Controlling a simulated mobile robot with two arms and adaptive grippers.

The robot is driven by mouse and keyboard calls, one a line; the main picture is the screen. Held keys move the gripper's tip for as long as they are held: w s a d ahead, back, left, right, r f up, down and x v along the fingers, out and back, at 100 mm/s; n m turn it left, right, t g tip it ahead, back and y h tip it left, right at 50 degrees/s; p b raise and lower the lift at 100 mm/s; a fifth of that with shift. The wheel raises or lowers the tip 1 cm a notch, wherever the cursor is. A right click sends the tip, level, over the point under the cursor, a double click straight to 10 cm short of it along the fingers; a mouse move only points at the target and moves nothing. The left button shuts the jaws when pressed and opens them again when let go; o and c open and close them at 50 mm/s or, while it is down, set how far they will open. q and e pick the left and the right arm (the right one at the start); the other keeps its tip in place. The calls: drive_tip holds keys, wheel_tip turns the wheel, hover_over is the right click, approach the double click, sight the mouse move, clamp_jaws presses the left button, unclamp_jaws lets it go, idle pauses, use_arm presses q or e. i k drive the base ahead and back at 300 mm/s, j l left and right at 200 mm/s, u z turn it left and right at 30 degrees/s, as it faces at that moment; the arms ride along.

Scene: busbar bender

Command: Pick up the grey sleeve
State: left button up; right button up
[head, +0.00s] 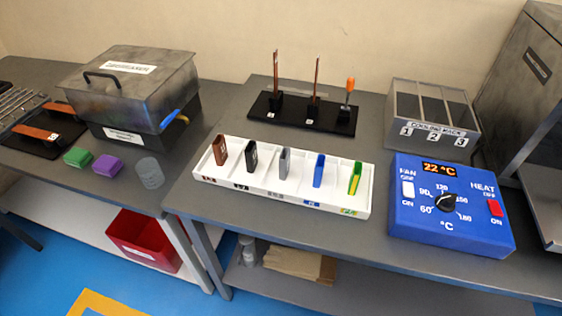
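The grey sleeve (285,162) stands upright in the middle compartment of a white divided tray (262,186) on the right-hand workbench. In the same tray, a brown sleeve (220,150) and a black sleeve (251,157) stand to its left. A blue sleeve (319,171) and a green-yellow sleeve (355,178) stand to its right. Neither of my grippers shows in the head view.
A black stand (325,117) with upright bars is behind the tray. A blue heat control box (452,208) and grey cooling rack (432,115) are to the right. A degreaser tank (135,85), green block (78,157), purple block (107,164) and grey cylinder (150,173) are left.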

sight(283, 158)
drive_tip(key=z, duration=1.9)
drive_tip(key=u, duration=1.9)
drive_tip(key=i+l, duration=0.1)
drive_tip(key=l, duration=0.2)
drive_tip(key=i+l+u, duration=0.1)
drive_tip(key=l, duration=0.25)
drive_tip(key=i+l, duration=0.15)
drive_tip(key=l, duration=0.2)
drive_tip(key=u, duration=0.05)
